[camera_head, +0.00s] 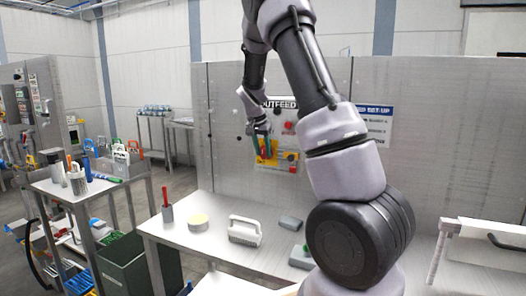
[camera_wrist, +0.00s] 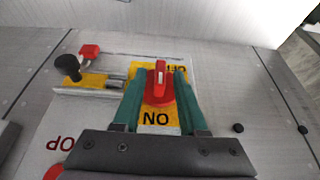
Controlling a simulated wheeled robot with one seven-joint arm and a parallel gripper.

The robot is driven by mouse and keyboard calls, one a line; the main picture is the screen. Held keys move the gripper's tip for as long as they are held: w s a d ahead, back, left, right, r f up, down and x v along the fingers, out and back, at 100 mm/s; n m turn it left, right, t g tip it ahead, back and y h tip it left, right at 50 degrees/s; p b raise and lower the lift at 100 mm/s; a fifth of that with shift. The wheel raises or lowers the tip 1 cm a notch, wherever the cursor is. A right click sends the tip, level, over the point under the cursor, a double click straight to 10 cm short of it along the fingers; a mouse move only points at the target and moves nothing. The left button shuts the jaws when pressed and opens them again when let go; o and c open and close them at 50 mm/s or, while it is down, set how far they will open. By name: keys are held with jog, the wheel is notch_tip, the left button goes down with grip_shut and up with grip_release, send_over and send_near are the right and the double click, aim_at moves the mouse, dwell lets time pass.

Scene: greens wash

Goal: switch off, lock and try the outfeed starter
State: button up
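The outfeed starter (camera_head: 277,103) is on the grey wall panel, under its OUTFEED sign. Lettering for ON shows at the near edge, and part of OFF at the far edge. My gripper (camera_wrist: 160,78) is open, its teal fingers on either side of the handle with gaps showing. In the head view my gripper (camera_head: 264,145) is at the starter and hides part of it. A black knob (camera_wrist: 67,67) and a red block (camera_wrist: 89,51) sit beside the switch.
A red button (camera_head: 289,127) is on the starter.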

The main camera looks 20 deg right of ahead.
grip_shut()
jog(key=shift+w+a+g+h, duration=0.15)
jog(key=shift+a+g+h, duration=0.1)
jog(key=shift+g+h, duration=0.45)
jog(key=n+g+h, duration=0.1)
jog(key=g+h, duration=0.2)
jog(key=h, duration=0.1)
jog(key=f+n+g+h, duration=0.1)
jog(key=n+g+h, duration=0.1)
jog(key=g+h, duration=0.1)
jog(key=w+a+f+n+g+h, duration=0.1)
jog(key=g+h, duration=0.1)
jog(key=h, duration=0.2)
jog(key=shift+g+h, duration=0.4)
jog(key=shift+n, duration=0.3)
